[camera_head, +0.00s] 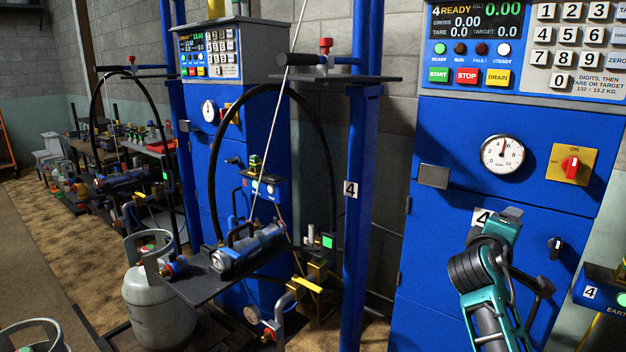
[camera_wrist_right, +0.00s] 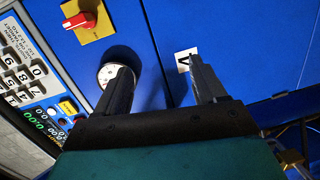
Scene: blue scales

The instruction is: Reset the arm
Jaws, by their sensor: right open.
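My right arm (camera_head: 490,280), teal with dark joints, rises from the bottom right of the head view in front of a blue cabinet (camera_head: 440,250). The left finger overlaps the round gauge, and the right finger is by the white "4" label (camera_wrist_right: 184,60). My left gripper is not in view.
The cabinet carries a keypad display (camera_head: 475,25), a round gauge (camera_head: 502,154) and a red rotary switch (camera_head: 570,167). Left of it stands a blue post (camera_head: 362,230). A platform (camera_head: 195,290) with a blue-grey cylinder (camera_head: 250,248) and a grey gas bottle (camera_head: 155,305) are further left.

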